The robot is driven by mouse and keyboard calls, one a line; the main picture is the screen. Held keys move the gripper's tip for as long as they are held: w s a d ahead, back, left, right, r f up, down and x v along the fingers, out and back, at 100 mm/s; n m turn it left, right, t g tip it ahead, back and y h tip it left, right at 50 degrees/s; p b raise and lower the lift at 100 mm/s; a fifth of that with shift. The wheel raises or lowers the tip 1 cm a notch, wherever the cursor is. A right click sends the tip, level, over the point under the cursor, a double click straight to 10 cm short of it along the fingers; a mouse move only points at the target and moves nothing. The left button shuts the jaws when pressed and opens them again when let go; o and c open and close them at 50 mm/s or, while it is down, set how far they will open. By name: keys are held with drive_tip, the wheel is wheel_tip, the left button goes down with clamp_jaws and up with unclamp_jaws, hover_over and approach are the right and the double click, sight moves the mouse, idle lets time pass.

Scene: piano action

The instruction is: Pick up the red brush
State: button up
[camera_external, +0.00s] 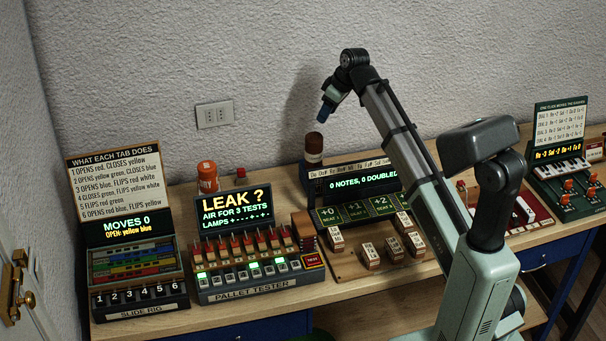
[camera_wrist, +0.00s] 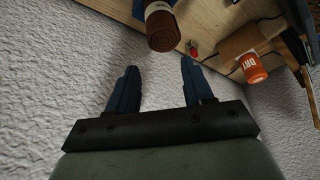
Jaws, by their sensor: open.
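I cannot clearly make out a brush. A small red thing (camera_external: 241,172) stands by the wall behind the LEAK display, and a small red thing on the wood shows in the wrist view (camera_wrist: 193,48), just beyond the right fingertip; I cannot tell its shape. My gripper (camera_external: 325,113) is high up near the wall, pointing down and left, above a brown cylinder (camera_external: 314,147). In the wrist view my gripper (camera_wrist: 158,66) has its two dark blue fingers wide apart with nothing between them. The brown cylinder (camera_wrist: 164,34) is just past the fingertips, apart from them.
An orange-red jar (camera_external: 207,178) stands left of the small red thing, and an orange jar marked DRY shows in the wrist view (camera_wrist: 253,68). The pallet tester (camera_external: 255,285), slide rig (camera_external: 140,303) and notes panel (camera_external: 361,184) crowd the bench. A socket (camera_external: 213,115) is on the wall.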

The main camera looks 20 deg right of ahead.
drive_tip(key=w+a+f+n+g, duration=0.1)
drive_tip(key=w+a+f+n, duration=0.15)
drive_tip(key=a, duration=0.25)
drive_tip(key=w+a+f+n, duration=0.1)
drive_tip(key=w+a+f, duration=0.2)
drive_tip(key=w+a, duration=0.15)
drive_tip(key=n+g+y, duration=0.1)
drive_tip(key=n+g, duration=0.1)
drive_tip(key=n, duration=0.2)
approach(242, 168)
drive_tip(key=x, duration=1.2)
drive_tip(key=shift+a+f, duration=0.2)
drive_tip(key=shift+f, duration=0.05)
drive_tip(key=shift+c, duration=0.5)
clamp_jaws()
